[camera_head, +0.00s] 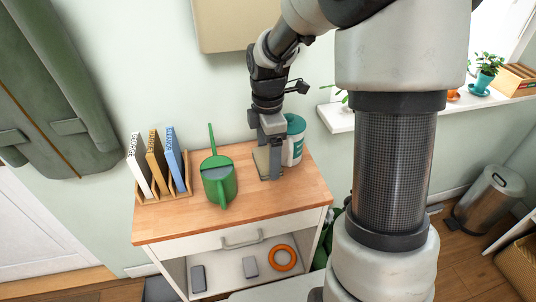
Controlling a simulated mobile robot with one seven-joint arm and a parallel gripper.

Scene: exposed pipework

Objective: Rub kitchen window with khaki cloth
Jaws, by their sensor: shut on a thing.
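My gripper (271,172) is over the right part of the wooden-topped cabinet and points down. It is shut on a flat khaki piece, which looks like the khaki cloth (261,160), low at the cabinet top. The fingers hide part of the cloth, and I cannot tell whether it touches the wood. The window (490,32) shows only in part at the upper right, bright behind a white sill (338,117). My own arm hides much of the area in front of it.
A white and teal container (294,140) stands just right of my gripper. A potted plant (486,75) and wooden box (517,79) are on the sill. A metal bin (489,197) stands on the floor.

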